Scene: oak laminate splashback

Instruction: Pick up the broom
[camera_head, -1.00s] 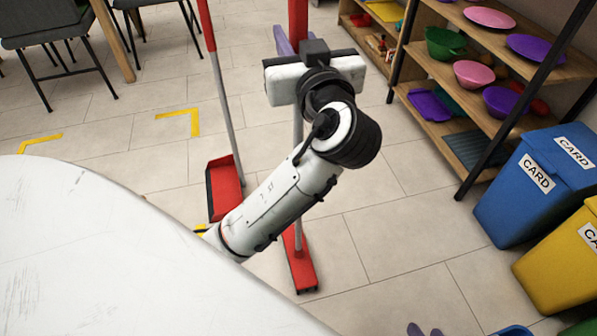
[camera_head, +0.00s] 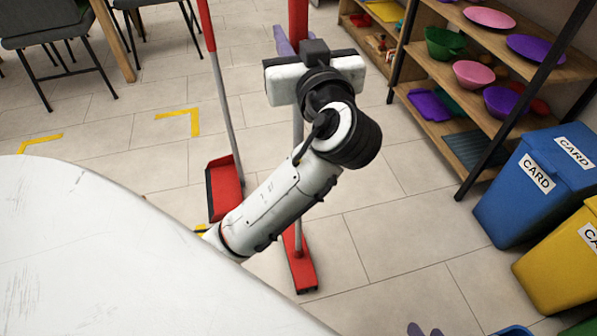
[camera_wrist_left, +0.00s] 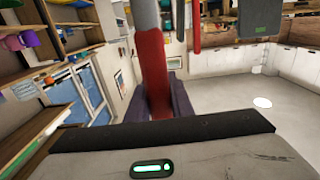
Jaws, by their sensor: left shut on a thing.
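The broom (camera_head: 303,272) stands upright on the tiled floor, with a red head, a grey pole and a red upper grip; my left arm hides part of the pole. My left gripper (camera_head: 288,42) is at the red grip, its purple fingers partly hidden behind my wrist. In the left wrist view, the purple fingers of my left gripper (camera_wrist_left: 165,95) are closed around the red grip of the broom (camera_wrist_left: 152,60). My right gripper (camera_head: 425,330) shows only as two purple fingertips at the bottom edge, apart with nothing between them.
A red long-handled dustpan (camera_head: 226,188) stands left of the broom. A shelf unit (camera_head: 440,75) with bowls and plates is at the right. Blue (camera_head: 520,195) and yellow (camera_head: 560,260) bins stand in front of it. Chairs (camera_head: 50,40) are at back left. Floor between is clear.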

